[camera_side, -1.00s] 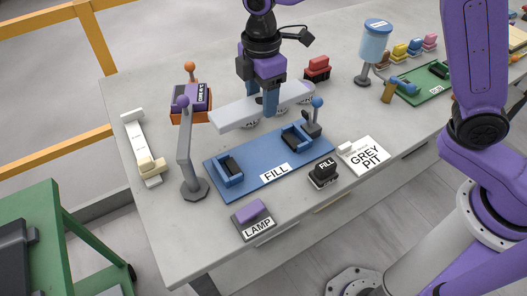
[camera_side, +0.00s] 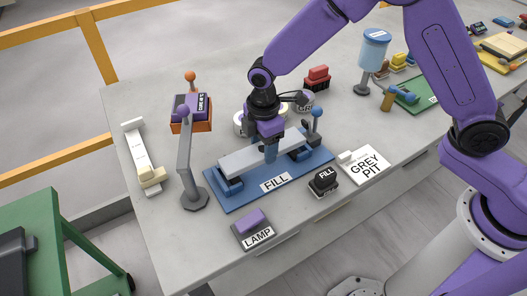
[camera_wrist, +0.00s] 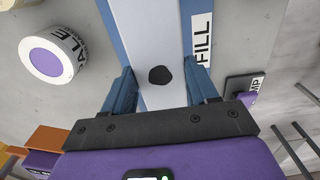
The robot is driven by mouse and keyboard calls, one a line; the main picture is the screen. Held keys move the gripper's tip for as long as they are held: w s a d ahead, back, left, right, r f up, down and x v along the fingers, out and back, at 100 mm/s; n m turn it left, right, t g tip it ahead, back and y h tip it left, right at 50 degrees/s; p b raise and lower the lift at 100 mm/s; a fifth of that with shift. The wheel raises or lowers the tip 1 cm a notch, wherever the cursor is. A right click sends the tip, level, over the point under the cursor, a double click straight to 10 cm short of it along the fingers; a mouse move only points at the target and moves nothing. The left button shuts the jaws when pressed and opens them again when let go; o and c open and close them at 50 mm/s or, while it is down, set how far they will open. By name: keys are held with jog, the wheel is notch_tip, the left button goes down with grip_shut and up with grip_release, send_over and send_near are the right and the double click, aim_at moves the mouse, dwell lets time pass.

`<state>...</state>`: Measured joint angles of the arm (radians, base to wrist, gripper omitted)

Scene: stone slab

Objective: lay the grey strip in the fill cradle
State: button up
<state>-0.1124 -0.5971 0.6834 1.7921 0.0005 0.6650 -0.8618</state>
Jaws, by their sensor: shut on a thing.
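The grey strip (camera_side: 246,158) is a long light-grey bar lying over the blue fill cradle (camera_side: 218,200). It spans the two blue cradle blocks, and its left end sits over the left block (camera_side: 231,186). I cannot tell whether it fully rests on them. My gripper (camera_side: 270,154) is shut on the strip near its middle. In the wrist view my blue fingers (camera_wrist: 160,88) are on both sides of the strip (camera_wrist: 158,40), which has a dark spot between them. The strip hides part of the cradle.
A grey post with a purple knob (camera_side: 186,150) stands left of the cradle, and a blue-knobbed lever (camera_side: 317,112) at its right end. A white round container (camera_wrist: 55,54) is close by.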

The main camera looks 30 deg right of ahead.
aim_at(263, 149)
jog(key=shift+f, duration=1.35)
jog(key=shift+f, duration=0.15)
jog(key=o, duration=1.4)
notch_tip(263, 149, up, 12)
jog(key=shift+r, duration=0.2)
